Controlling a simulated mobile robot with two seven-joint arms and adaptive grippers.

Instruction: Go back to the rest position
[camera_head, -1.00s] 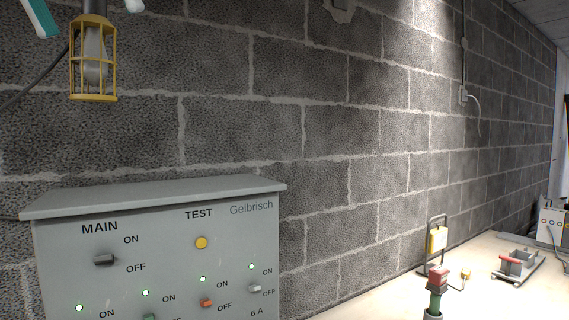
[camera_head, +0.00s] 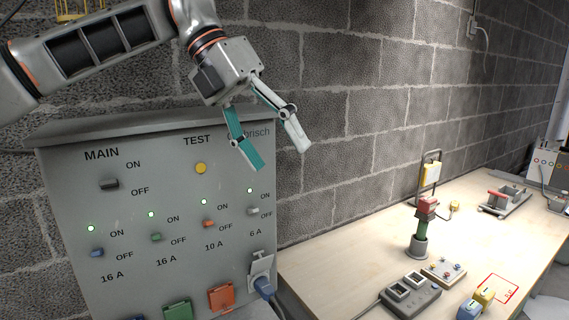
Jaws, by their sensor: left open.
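My left gripper (camera_head: 281,158) is in front of the upper right part of the grey control panel (camera_head: 140,215). Its two fingers are spread apart with nothing between them, pointing down and to the right. It hides part of the lettering at the panel's top right. My right gripper is not in view.
A blue plug (camera_head: 264,287) sits at the panel's lower right. The wooden bench (camera_head: 345,262) holds a red-topped green post (camera_head: 422,230), a grey socket block (camera_head: 411,295), a yellow lamp (camera_head: 431,172) and a clamp-like tool (camera_head: 505,200). A caged lamp (camera_head: 80,10) hangs at top left.

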